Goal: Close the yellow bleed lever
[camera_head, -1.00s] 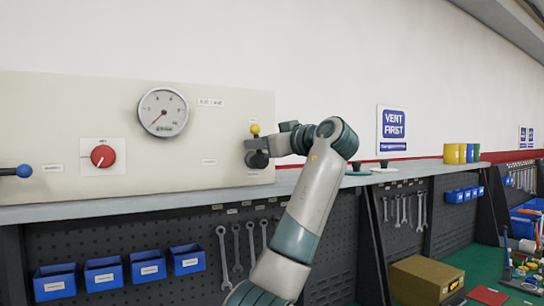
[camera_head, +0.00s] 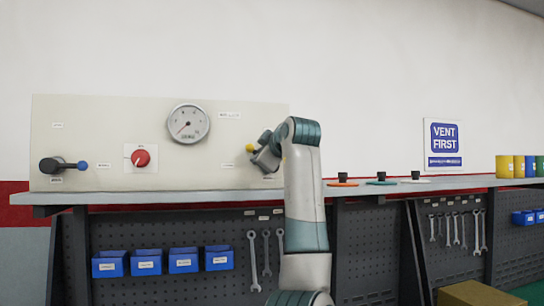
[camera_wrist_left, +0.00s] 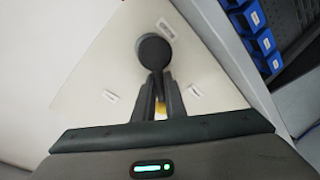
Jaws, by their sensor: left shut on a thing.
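The yellow bleed lever, with its yellow ball knob (camera_head: 250,148), is at the right end of the beige panel (camera_head: 75,125). My left gripper (camera_head: 261,156) is shut on the lever. The knob points up and left of the dark hub, which my gripper mostly hides. In the left wrist view the round black hub (camera_wrist_left: 154,50) is ahead, and the lever's dark arm runs back between my fingers (camera_wrist_left: 158,97). A bit of yellow shows between the fingers. My right gripper is not in view.
The panel also carries a gauge (camera_head: 188,124), a red knob (camera_head: 140,158) and a blue-tipped lever (camera_head: 70,165). Orange, teal and white discs with black knobs lie on the shelf to the right. Blue bins (camera_head: 145,262) and wrenches hang below.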

